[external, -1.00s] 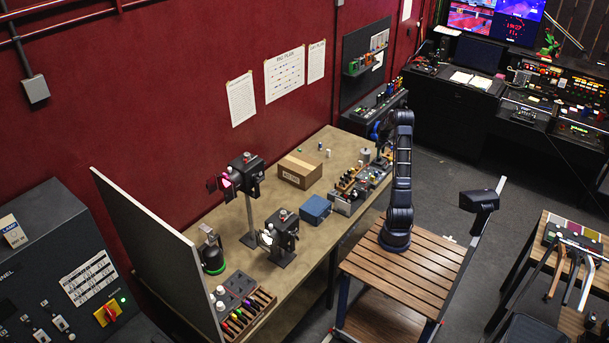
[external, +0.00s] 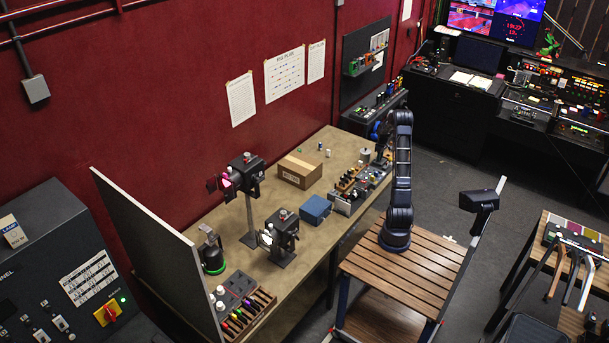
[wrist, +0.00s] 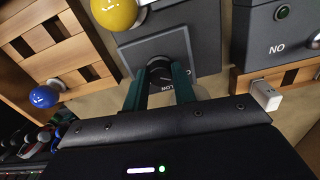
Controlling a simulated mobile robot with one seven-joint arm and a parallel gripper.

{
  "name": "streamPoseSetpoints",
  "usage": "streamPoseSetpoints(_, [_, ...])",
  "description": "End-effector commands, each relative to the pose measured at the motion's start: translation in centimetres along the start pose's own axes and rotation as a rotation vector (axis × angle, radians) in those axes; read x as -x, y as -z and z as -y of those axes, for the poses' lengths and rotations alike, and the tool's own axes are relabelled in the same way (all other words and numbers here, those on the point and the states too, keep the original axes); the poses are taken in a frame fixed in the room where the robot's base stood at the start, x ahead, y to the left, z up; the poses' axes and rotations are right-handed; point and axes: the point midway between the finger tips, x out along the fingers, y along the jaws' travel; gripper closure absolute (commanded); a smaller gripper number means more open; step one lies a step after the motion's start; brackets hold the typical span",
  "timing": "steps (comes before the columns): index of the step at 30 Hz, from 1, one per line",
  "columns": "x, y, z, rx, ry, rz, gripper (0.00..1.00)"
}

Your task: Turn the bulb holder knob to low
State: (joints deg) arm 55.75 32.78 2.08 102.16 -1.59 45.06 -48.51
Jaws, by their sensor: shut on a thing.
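The bulb holder knob (wrist: 159,66) is a dark round knob on a grey square plate (wrist: 133,50) in the wrist view. My gripper (wrist: 161,82) is shut on this knob, with one teal finger on each side of it. Pale lettering shows on the plate beside the knob, partly hidden by the fingers, and I cannot read it. The knob's pointer direction is not clear. In the external view my gripper's end of the arm (external: 381,146) is over the far right end of the workbench (external: 334,143), and the knob is too small to make out.
A yellow ball (wrist: 115,12) and a blue ball (wrist: 44,97) are close to my gripper. A grey box marked "NO" (wrist: 285,45) stands to the right, with a white block (wrist: 265,95) below it. A cardboard box (external: 299,170) and a blue case (external: 316,209) are farther along the bench.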

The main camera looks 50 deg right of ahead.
Motion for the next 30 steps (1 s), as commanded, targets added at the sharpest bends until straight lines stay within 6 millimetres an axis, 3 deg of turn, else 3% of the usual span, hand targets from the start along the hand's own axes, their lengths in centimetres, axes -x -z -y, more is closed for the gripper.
streamPoseSetpoints(11, [0.01, 0.04, 0.01, -0.110, -0.001, 0.000, 0.96])
streamPoseSetpoints(30, [0.00, 0.09, 0.11, -0.681, -0.001, 0.001, 0.96])
